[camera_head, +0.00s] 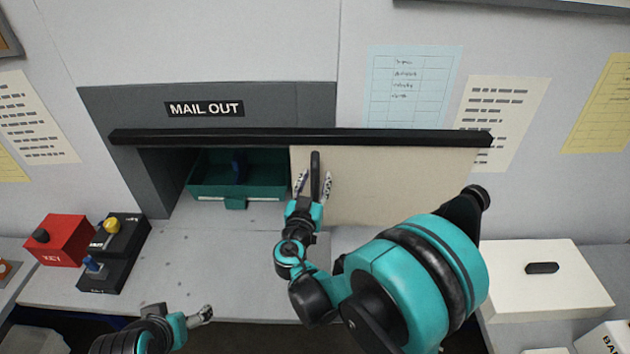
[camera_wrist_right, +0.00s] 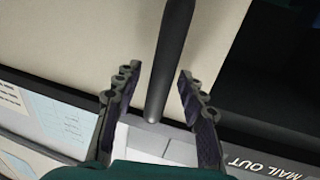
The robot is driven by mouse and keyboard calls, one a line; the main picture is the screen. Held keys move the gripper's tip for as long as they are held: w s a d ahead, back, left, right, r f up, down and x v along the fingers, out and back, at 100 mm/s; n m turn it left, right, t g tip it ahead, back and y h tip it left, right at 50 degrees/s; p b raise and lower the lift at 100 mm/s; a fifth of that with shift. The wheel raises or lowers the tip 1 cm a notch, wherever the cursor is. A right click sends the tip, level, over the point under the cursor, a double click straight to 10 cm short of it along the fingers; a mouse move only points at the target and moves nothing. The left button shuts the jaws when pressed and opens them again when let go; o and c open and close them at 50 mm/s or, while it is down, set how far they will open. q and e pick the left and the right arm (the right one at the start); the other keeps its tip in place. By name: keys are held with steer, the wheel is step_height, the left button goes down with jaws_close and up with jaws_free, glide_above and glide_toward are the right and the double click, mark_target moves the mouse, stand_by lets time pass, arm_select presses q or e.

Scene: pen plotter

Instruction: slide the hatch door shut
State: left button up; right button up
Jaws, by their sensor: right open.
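The hatch door (camera_head: 400,185) is a beige panel hanging under a black rail (camera_head: 300,138). It stands to the right, and the left part of the hatch opening is uncovered. A dark upright handle (camera_head: 315,175) is near the door's left edge. My right gripper (camera_head: 314,184) is open, with one finger on each side of the handle. In the right wrist view the handle (camera_wrist_right: 172,60) runs between the spread fingers (camera_wrist_right: 155,85), with a gap on both sides. My left gripper (camera_head: 203,315) is low at the front; its jaws are not clear.
A teal tray (camera_head: 215,191) sits inside the opening under the MAIL OUT sign (camera_head: 205,109). A red box (camera_head: 60,240) and black button boxes (camera_head: 120,245) stand on the left counter. A white box (camera_head: 545,280) is at right. The counter before the opening is clear.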

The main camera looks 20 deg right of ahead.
jaws_close()
